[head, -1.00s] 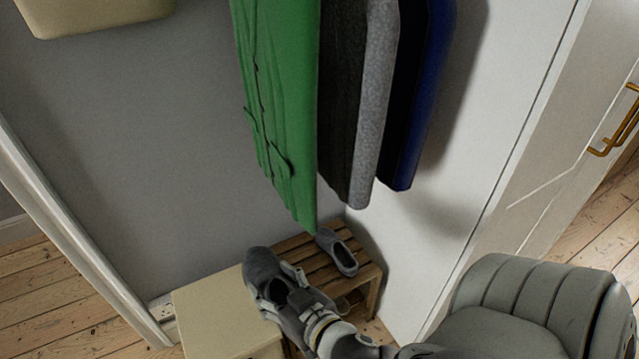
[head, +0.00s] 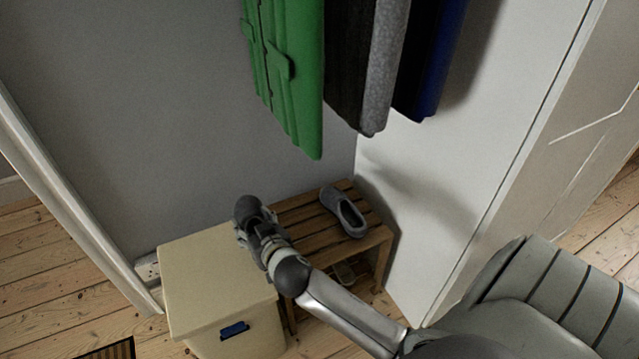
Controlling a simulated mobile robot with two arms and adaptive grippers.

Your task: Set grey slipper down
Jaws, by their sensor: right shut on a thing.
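My right gripper (head: 254,224) reaches in from the lower right and is shut on a grey slipper (head: 247,207). Only the slipper's dark rounded end shows past the fingers; the rest is hidden by the gripper. It is over the gap between the cream box and the slatted wooden bench (head: 305,226), near the bench's left end. I cannot tell whether it touches anything. A second grey slipper (head: 343,211) lies on the bench's right part, apart from the gripper. My left gripper is not in view.
The cream box (head: 208,268) with a blue handle stands left of the bench. Green, grey and blue garments (head: 296,85) hang above. Walls close off the back and right. A dark-striped mat (head: 108,349) lies at the lower left. Bench slats between gripper and second slipper are bare.

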